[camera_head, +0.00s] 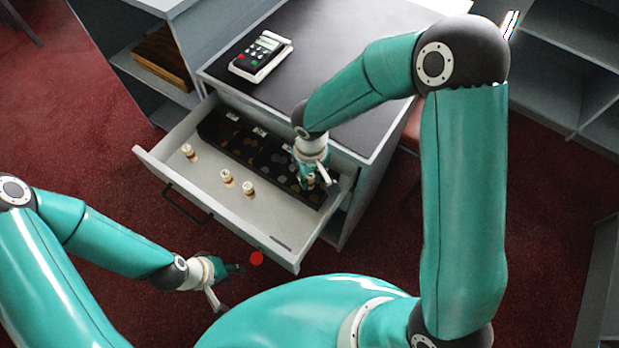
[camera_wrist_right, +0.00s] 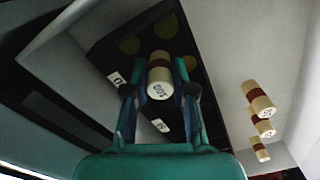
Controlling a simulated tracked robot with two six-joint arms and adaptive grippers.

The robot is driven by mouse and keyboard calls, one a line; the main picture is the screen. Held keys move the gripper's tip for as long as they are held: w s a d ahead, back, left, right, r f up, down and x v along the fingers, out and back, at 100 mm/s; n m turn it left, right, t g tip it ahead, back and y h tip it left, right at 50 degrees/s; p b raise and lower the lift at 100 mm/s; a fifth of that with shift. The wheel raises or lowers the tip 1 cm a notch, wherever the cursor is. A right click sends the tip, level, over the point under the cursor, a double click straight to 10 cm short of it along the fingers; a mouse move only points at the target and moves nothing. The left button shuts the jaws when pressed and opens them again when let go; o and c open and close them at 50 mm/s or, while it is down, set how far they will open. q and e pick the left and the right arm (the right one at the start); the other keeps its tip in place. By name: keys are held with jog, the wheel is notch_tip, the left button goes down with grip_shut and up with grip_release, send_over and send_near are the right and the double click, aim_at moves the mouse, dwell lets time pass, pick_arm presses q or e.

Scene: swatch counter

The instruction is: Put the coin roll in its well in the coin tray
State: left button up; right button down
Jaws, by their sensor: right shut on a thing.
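The black coin tray (camera_head: 238,146) lies in the open drawer along its back side, with coins in several wells; it also shows in the right wrist view (camera_wrist_right: 108,50). My right gripper (camera_head: 315,183) is over the tray's right end. In the right wrist view it (camera_wrist_right: 158,80) is shut on a cream coin roll (camera_wrist_right: 160,88) with a dark red band and a number on its end. The roll is over the tray; I cannot tell whether it touches the well floor. My left gripper (camera_head: 230,285) is open and empty, in front of the drawer.
Three other banded rolls (camera_head: 189,152) (camera_head: 226,178) (camera_head: 248,188) stand on the drawer floor (camera_head: 215,200) in front of the tray. A card terminal (camera_head: 262,56) lies on the dark counter top (camera_head: 340,45). The drawer walls and counter edge border the tray closely.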

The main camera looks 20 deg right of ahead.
aim_at(311, 176)
jog(key=shift+f, duration=0.45)
jog(key=shift+f, duration=0.1)
jog(key=c, duration=1)
grip_release()
jog(key=shift+o, duration=0.2)
jog(key=shift+r, duration=0.3)
notch_tip(311, 176, up, 12)
jog(key=p, duration=0.1)
jog(key=shift+f, duration=0.15)
